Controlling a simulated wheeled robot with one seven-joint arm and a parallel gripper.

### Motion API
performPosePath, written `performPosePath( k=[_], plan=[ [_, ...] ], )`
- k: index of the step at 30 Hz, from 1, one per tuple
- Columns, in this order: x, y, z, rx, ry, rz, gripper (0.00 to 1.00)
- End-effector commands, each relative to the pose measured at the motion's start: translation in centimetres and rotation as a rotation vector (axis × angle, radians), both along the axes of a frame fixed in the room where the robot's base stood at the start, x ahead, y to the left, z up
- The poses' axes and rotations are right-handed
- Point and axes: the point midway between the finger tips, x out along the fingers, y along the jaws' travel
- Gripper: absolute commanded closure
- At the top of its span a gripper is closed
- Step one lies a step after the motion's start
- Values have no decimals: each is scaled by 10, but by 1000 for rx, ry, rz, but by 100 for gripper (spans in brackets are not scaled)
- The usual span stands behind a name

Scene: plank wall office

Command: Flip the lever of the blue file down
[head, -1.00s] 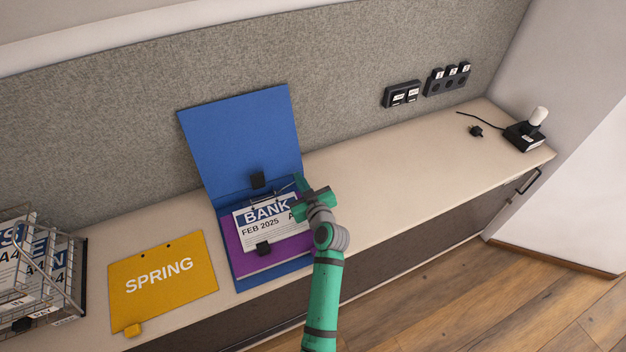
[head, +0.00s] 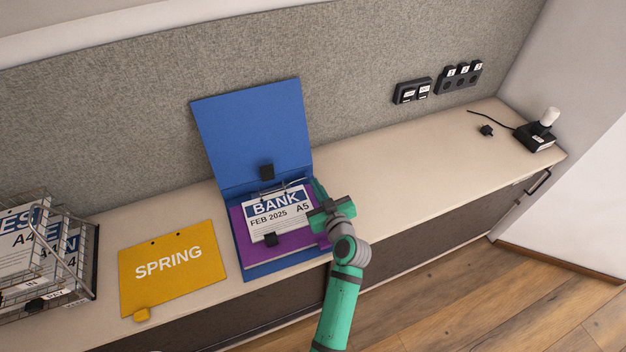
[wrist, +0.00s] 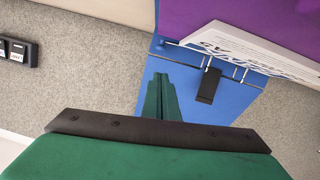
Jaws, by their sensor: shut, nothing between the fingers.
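The blue file (head: 252,125) lies open on the counter in the head view, its cover leaning up against the grey panel. A metal ring mechanism holds a white "BANK FEB 2025 A5" sheet (head: 279,208) over purple paper (head: 240,226). A black tab that looks like the lever (head: 266,172) stands at the back of the mechanism; the same tab (wrist: 208,88) shows in the wrist view, right of my fingers. My gripper (head: 318,187) is shut and empty at the file's right edge. The green fingertips (wrist: 160,80) appear apart from the tab.
A black block (head: 270,239) rests on the sheet's lower edge. A yellow SPRING folder (head: 185,282) lies left of the file, with a wire tray (head: 93,255) beyond it.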

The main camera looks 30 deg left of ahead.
Motion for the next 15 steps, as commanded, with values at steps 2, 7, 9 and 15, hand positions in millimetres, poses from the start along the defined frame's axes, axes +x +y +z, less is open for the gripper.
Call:
performPosePath(
  k=[2,7,9,15],
  plan=[
    [-5,-9,2,1,1,0,100],
    [-11,-20,5,-1,-1,1,100],
    [-12,-21,6,-1,0,2,100],
    [-12,-22,6,-1,0,2,100]
  ],
)
